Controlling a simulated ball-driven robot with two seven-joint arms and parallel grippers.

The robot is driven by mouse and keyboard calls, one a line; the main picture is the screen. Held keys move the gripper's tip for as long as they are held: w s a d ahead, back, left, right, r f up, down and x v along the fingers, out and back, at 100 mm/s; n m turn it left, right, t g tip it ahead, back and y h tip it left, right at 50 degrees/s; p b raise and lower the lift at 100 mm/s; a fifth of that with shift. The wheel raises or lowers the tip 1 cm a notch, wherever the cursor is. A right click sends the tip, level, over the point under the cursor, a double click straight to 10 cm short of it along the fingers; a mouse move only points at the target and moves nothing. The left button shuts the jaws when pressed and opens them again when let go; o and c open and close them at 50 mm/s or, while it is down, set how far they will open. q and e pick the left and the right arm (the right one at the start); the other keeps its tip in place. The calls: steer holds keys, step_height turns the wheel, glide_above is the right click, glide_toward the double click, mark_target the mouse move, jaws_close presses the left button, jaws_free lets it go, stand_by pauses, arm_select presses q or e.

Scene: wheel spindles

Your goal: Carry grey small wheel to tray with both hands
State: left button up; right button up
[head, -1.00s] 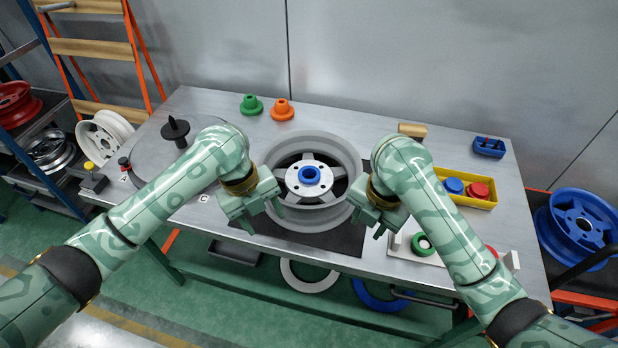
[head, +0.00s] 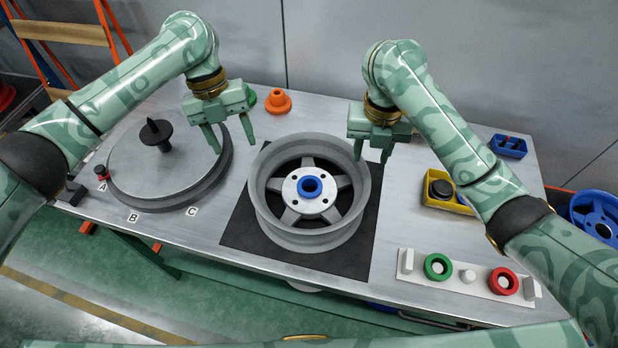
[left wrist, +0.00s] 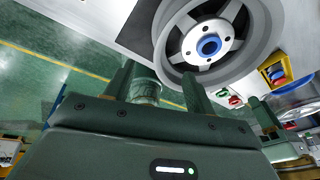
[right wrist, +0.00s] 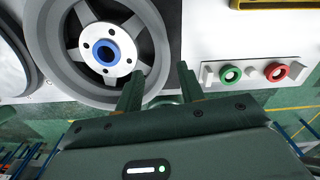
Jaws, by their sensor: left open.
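The grey small wheel (head: 262,205) lies flat on a black mat (head: 240,240) in the middle of the table, a blue ring (head: 310,187) at its hub. It also shows in the left wrist view (left wrist: 165,50) and the right wrist view (right wrist: 62,70). My left gripper (head: 232,145) is open and empty, raised to the left of the wheel's back edge. My right gripper (head: 372,160) is open and empty, by the wheel's back right edge. Neither visibly grips the wheel. I cannot tell which holder is the task's tray.
A round grey turntable (head: 165,180) with a black spindle (head: 157,134) stands at the left. A white rack (head: 465,293) holds green and red rings at front right. A yellow bin (head: 432,202) is partly behind my right arm. An orange spindle part (head: 278,102) stands at the back.

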mark_target(256, 193)
arm_select(q)
steer(key=x, duration=1.6)
steer(key=shift+s+f, duration=0.1)
steer(key=shift+s, duration=0.05)
arm_select(e)
step_height(256, 193, down, 16)
steer(key=shift+s+f, duration=0.1)
steer(key=shift+s, duration=0.05)
arm_select(q)
steer(key=c, duration=0.8)
arm_select(e)
steer(key=c, duration=0.8)
arm_select(q)
jaws_close()
arm_select(e)
jaws_close()
